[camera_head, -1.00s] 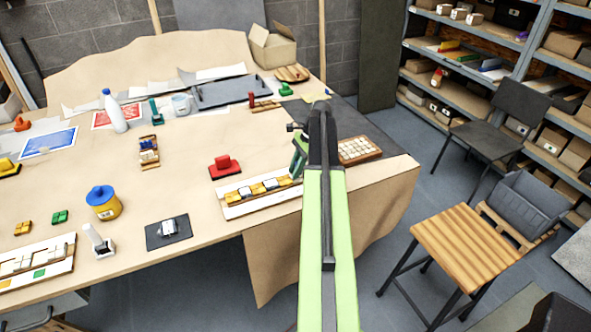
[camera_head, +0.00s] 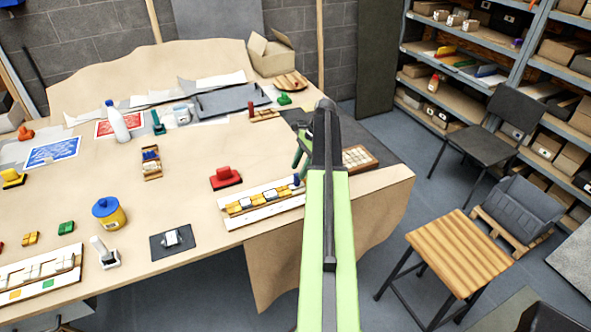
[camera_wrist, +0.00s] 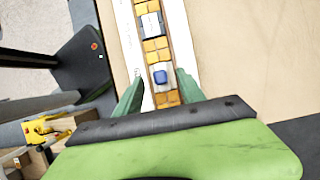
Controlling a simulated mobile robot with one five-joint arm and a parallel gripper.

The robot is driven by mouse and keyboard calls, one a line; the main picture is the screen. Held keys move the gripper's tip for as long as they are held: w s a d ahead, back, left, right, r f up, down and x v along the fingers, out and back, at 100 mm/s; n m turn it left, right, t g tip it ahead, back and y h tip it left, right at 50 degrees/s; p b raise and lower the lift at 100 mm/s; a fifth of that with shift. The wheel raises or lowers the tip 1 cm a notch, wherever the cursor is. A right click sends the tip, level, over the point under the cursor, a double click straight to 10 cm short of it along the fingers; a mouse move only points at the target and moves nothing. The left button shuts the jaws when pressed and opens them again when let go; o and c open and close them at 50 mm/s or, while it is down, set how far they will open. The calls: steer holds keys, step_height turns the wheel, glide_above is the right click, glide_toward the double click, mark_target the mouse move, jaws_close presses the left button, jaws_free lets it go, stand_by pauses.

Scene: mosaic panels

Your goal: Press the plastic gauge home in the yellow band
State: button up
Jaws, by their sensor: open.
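The plastic gauge (camera_wrist: 160,77) shows in the wrist view as a pale block with a blue knob, within the yellow band (camera_wrist: 156,46) of a white panel (camera_wrist: 130,45). In the head view the gauge's blue knob (camera_head: 297,179) is at the right end of the band (camera_head: 262,199). I cannot tell whether it sits flush. My gripper (camera_wrist: 159,78) is open, its green fingers on either side of the gauge in the picture. In the head view my gripper (camera_head: 302,150) appears just beyond the panel's right end, apart from the gauge.
A red block (camera_head: 226,177) stands behind the panel. A tray of pale tiles (camera_head: 357,158) lies to the right, partly behind my arm. A dark pad (camera_head: 172,242) with a grey piece is at the front left. A wooden stool (camera_head: 455,252) stands beyond the table's right edge.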

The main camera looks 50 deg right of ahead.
steer(key=p+v, duration=0.8)
steer(key=v, duration=0.3)
steer(key=shift+r+p, duration=0.2)
steer(key=shift+p, duration=0.2)
